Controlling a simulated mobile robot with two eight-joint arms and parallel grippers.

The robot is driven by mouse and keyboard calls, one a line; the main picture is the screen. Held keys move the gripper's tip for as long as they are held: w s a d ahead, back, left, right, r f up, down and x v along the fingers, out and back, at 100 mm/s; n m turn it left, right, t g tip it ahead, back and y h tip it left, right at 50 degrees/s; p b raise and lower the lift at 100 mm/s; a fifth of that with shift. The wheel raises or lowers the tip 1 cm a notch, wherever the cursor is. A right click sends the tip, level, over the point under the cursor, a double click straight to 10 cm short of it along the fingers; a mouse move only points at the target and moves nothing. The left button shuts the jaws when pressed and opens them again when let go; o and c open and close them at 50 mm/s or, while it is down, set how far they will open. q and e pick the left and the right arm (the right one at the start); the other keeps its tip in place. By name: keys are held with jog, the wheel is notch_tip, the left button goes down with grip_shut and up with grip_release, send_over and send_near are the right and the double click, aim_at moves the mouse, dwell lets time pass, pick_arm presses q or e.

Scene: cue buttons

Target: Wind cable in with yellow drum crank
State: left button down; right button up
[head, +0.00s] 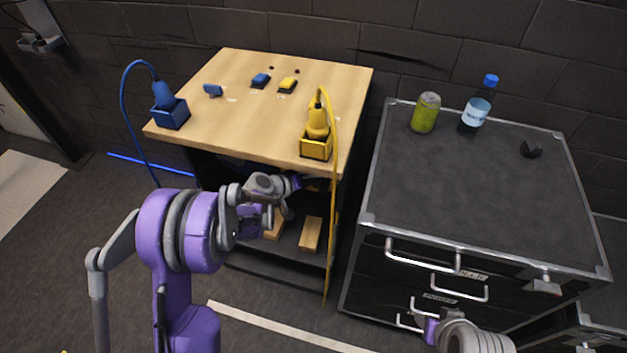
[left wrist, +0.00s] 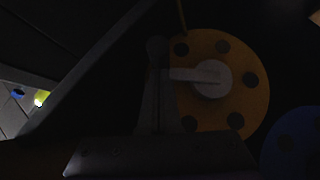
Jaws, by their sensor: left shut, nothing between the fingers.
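The yellow drum (left wrist: 228,112) shows in the dim left wrist view as a disc with several dark holes, a pale hub and a pale crank arm (left wrist: 190,75) pointing left. My left gripper (left wrist: 157,48) is shut and empty, its fingertips overlapping the crank's outer end in the picture; I cannot tell whether they touch. In the head view my left gripper (head: 318,184) reaches under the table's front edge, and the drum is hidden. The yellow cable (head: 333,210) runs from the yellow plug (head: 318,118) down the table's right side. My right gripper (head: 425,325) shows only partly, by the black cabinet.
A blue drum (left wrist: 295,150) is beside the yellow one. The wooden table (head: 225,115) holds a blue button (head: 260,80), a yellow button (head: 288,84) and a blue plug (head: 164,96). Wooden blocks (head: 311,234) lie on the lower shelf. The black cabinet (head: 465,190) stands right.

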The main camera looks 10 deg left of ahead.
aim_at(323, 190)
pick_arm(q)
jog(key=shift+s+d+f+m+y+b, duration=0.15)
jog(key=shift+d+f+m+y+b, duration=0.45)
jog(key=shift+d+y, duration=0.3)
jog(key=shift+d+f+m+g+y+b, duration=0.3)
jog(key=shift+d+f+m+y+b, duration=0.3)
jog(key=shift+d+f+y+b, duration=0.3)
jog(key=shift+f+b, duration=0.4)
jog(key=shift+f, duration=0.15)
jog(key=shift+d, duration=0.1)
jog(key=p+v, duration=0.1)
jog(key=v, duration=0.9)
jog(key=shift+s+r, duration=0.25)
jog(key=shift+r, duration=0.05)
jog(key=shift+r, duration=0.1)
